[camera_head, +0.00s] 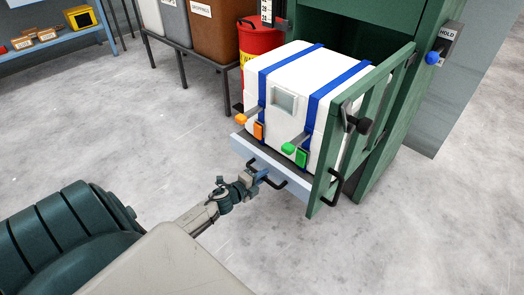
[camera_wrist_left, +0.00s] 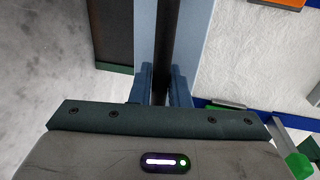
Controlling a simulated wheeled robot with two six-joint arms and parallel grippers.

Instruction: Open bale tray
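The bale tray (camera_head: 289,174) has a light blue front with a black bar handle (camera_head: 278,185) and sticks out of the green cabinet (camera_head: 420,50). A white bale (camera_head: 290,60) with blue straps rests on it. My left gripper (camera_head: 263,177) is at the handle. In the left wrist view its two blue fingers (camera_wrist_left: 161,88) sit close on both sides of the black handle bar (camera_wrist_left: 163,40), with no clear gap, so it looks shut on it. The fingers partly hide the handle in the head view. My right gripper is not in view.
A green barred gate (camera_head: 365,125) stands swung out at the tray's right side. The floor left of the tray is clear.

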